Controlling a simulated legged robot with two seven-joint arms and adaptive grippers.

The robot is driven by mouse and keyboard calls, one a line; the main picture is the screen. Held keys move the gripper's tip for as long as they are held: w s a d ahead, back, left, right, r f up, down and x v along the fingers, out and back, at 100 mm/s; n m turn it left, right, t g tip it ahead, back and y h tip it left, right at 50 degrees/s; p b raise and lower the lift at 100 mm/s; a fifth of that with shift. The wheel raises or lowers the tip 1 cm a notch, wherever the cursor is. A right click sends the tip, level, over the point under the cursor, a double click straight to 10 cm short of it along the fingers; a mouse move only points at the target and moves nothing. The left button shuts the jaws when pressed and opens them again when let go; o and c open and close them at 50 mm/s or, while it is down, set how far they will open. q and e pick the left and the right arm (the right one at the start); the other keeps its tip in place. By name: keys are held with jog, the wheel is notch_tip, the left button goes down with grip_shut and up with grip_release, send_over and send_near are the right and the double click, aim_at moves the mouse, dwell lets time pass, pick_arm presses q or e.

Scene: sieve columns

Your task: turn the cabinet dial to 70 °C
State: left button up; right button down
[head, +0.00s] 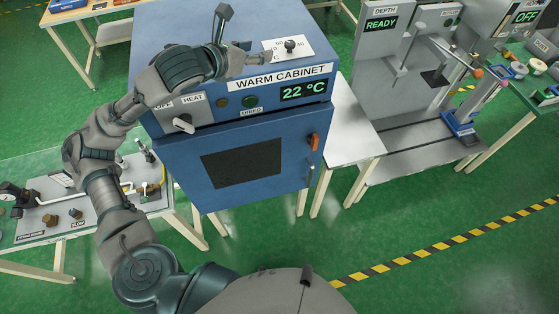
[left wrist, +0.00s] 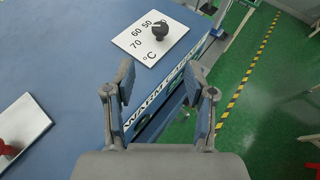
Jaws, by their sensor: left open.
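The dial is a black knob (head: 290,46) on a white scale plate on top of the blue warm cabinet (head: 170,30). In the left wrist view the knob (left wrist: 159,29) stands beyond my fingertips, with 50, 60, 70 and °C legible on its plate (left wrist: 136,42). I cannot tell which mark it points to. My left gripper (head: 247,34) is above the cabinet top, left of the dial. It also shows in the left wrist view (left wrist: 160,72), open and empty, with fingers apart and clear of the knob. The cabinet display (head: 303,90) reads 22 °C. My right gripper is out of view.
A HEAT switch (head: 183,122) and buttons are on the cabinet front, above its closed door (head: 242,162). A red knob (left wrist: 6,148) on a white plate shows at the wrist view's lower left. A press-like station (head: 420,90) stands right; a bench with fittings (head: 70,215) stands left.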

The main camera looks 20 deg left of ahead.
pick_arm(q)
jog(key=s+d+f+n+g, duration=0.1)
jog(key=s+d+f+n, duration=0.1)
jog(key=f+n, duration=0.4)
jog(key=s+d+f+n+g, duration=0.1)
jog(key=s+d+f+n, duration=0.2)
jog(key=f+n, duration=0.4)
jog(key=s+d+f+n+g, duration=0.1)
jog(key=f+n, duration=0.5)
jog(key=f, duration=1.3)
jog(key=shift+s+d+f+g, duration=0.35)
jog(key=shift+s+d, duration=0.35)
jog(key=shift+d, duration=0.5)
jog(key=shift+o, duration=0.3)
jog(key=shift+r, duration=0.1)
